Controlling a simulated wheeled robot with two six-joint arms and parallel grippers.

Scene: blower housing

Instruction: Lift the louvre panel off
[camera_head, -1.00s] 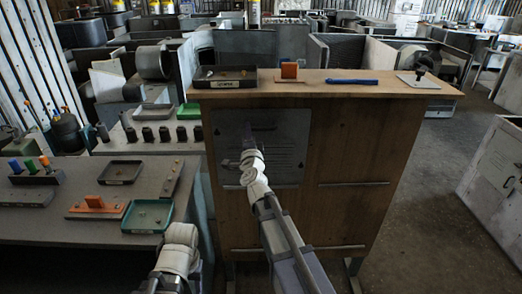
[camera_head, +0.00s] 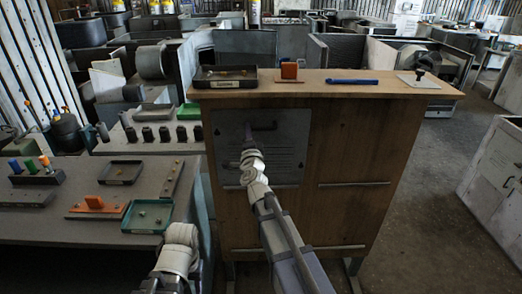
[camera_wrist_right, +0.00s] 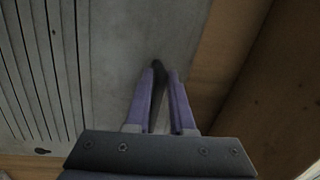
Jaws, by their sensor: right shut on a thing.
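The louvre panel (camera_head: 287,165) is a grey metal plate on the front of the wooden cabinet. A dark handle (camera_head: 264,126) shows near its top edge. In the right wrist view the panel (camera_wrist_right: 85,60) fills the left and middle, with long parallel louvre lines and a dark keyhole-shaped slot. My right gripper (camera_head: 248,136) is at the panel's upper part. In the wrist view its purple fingers (camera_wrist_right: 164,72) are close together around a narrow dark part that looks like a handle. My left gripper is not in view; only part of that arm shows at the bottom.
A grey table (camera_head: 60,225) with trays stands left.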

